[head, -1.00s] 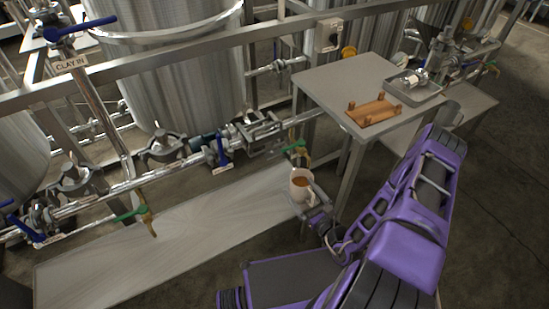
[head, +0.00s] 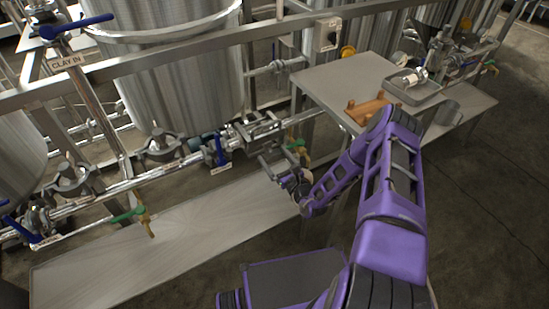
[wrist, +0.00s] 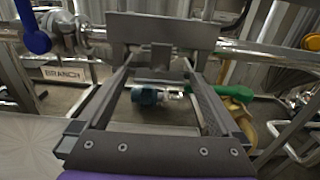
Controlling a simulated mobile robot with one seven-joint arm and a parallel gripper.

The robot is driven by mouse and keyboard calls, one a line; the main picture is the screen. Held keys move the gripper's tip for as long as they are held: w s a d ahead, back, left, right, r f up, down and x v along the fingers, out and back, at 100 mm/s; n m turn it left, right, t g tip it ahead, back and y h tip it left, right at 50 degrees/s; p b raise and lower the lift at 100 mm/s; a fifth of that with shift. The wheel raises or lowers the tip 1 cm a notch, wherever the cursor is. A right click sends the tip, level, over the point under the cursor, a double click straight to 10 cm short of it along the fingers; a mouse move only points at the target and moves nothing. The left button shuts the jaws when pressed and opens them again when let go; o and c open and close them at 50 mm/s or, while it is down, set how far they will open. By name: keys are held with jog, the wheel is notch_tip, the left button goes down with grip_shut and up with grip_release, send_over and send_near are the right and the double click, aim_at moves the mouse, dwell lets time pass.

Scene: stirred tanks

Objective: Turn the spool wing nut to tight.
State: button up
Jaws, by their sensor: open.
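My gripper (head: 275,158) is open and empty, low in front of the pipe run in the head view. In the wrist view its two fingers (wrist: 160,75) stand wide apart. A grey metal plate with a small tab (wrist: 160,57) shows at the far end of the fingers; I cannot tell whether it is the wing nut. In the head view a metal clamp assembly (head: 262,126) sits on the pipe just behind my gripper. The wing nut itself is too small to make out surely.
A blue-handled valve (head: 217,148) is left of my gripper; its BRANCH label (wrist: 68,74) shows in the wrist view. A green handle (wrist: 232,92) on a brass tap (wrist: 254,122) is close right. A steel table (head: 345,75) bears an orange rack (head: 367,110).

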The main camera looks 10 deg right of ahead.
jog(key=c, duration=1.2)
jog(key=shift+c, duration=0.2)
jog(key=shift+m, duration=0.3)
jog(key=shift+f+m, duration=0.1)
jog(key=shift+m, duration=8.4)
jog(key=shift+a, duration=0.1)
